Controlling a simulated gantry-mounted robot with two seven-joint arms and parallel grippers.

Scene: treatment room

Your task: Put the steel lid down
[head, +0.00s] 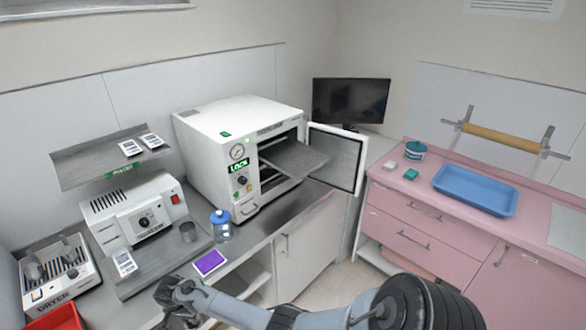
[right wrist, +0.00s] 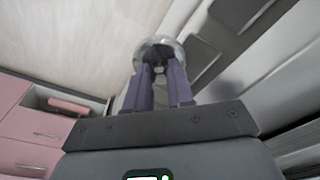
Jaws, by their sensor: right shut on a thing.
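My right gripper (right wrist: 159,82) is shut on a round, shiny, see-through-looking grey thing (right wrist: 150,46), which I take to be the steel lid; only its rounded edge shows beyond the fingers. In the head view my right gripper (head: 176,292) is at the lower left, in front of the counter's front edge. The lid cannot be made out there. My left gripper is not in view.
A blue tray (head: 476,189) lies on the pink counter at right.

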